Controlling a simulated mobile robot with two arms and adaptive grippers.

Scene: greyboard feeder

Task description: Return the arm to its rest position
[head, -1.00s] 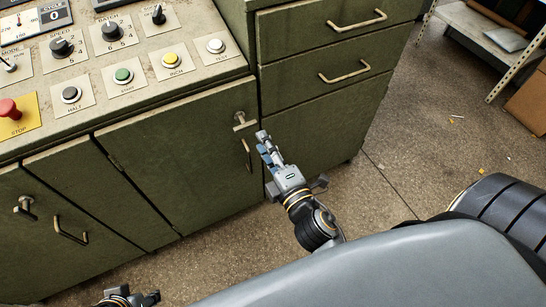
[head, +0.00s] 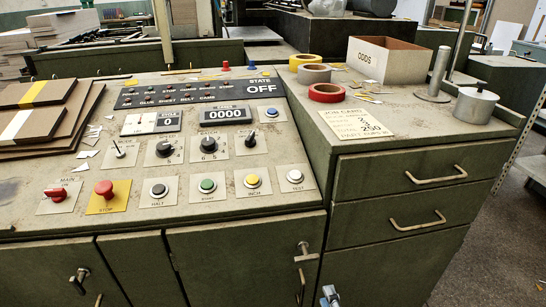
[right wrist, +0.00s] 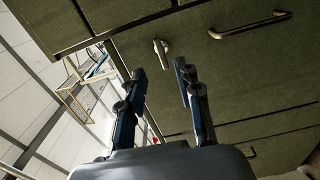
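My right gripper (head: 330,296) only just shows at the bottom edge of the head view, in front of the green cabinet, below the drawers. In the right wrist view its two fingers (right wrist: 160,72) stand apart with nothing between them. A cabinet latch (right wrist: 161,52) shows beyond the fingertips there, apart from them. The rest of the right arm is hidden below the head view. My left gripper is not in either current view.
The control panel (head: 226,178) stands above the cabinet doors (head: 225,262). Drawer handles (head: 436,176) stick out at the right. Tape rolls (head: 326,93), an ODDS box (head: 386,61) and a metal pot (head: 475,104) stand on top. Floor (head: 480,250) shows at the right.

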